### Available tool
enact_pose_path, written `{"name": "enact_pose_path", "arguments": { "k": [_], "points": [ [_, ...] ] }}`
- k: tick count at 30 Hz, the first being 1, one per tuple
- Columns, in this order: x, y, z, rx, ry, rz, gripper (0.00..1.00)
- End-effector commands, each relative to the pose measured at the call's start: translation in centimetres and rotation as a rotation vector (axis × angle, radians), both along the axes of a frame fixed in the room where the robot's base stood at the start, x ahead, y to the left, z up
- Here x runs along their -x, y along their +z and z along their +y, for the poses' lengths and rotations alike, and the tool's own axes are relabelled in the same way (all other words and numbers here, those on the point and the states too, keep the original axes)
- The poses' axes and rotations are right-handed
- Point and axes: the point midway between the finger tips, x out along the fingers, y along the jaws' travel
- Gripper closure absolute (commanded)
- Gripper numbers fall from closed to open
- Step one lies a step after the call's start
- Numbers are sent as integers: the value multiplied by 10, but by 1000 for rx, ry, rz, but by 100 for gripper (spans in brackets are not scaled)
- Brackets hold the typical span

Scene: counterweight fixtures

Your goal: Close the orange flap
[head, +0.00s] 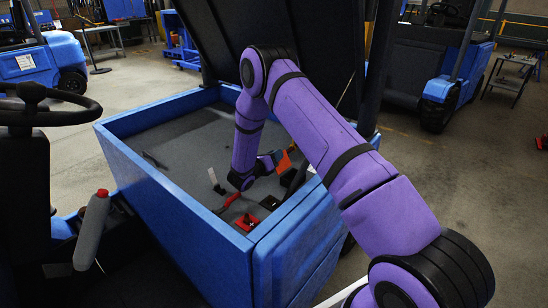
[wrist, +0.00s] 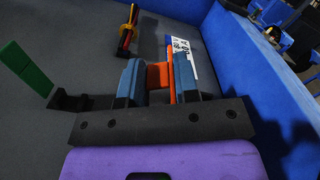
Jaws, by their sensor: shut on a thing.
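The orange flap (wrist: 159,76) sits between the two blue-grey fingers of my gripper (wrist: 157,80) in the wrist view. My gripper is shut on it. A thin orange strip rises beside the right finger, next to a white label with dark print (wrist: 181,56). In the head view the orange flap (head: 284,162) shows just right of my gripper (head: 274,160), low inside the blue bin. The fingers and wrist hide part of the flap, and its hinge is not clear, so I cannot tell how far it is turned.
The blue bin (head: 160,190) has a grey floor and raised walls; its right wall (wrist: 230,70) is close to my gripper. A green lever (wrist: 26,76) stands left, and a red-and-yellow handle (wrist: 128,34) farther in. A red-based fixture (head: 247,222) sits near the front corner.

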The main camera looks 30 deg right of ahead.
Motion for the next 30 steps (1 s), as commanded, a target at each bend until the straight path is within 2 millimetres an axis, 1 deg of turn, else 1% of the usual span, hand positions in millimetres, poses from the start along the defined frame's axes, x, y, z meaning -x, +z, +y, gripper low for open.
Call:
{"name": "enact_pose_path", "arguments": {
  "k": [1,15,30],
  "points": [
    [0,2,3,-15,8,-36,100],
    [23,16,-7,-182,7,-440,100],
    [55,15,-21,-361,5,-878,100]
  ]
}}
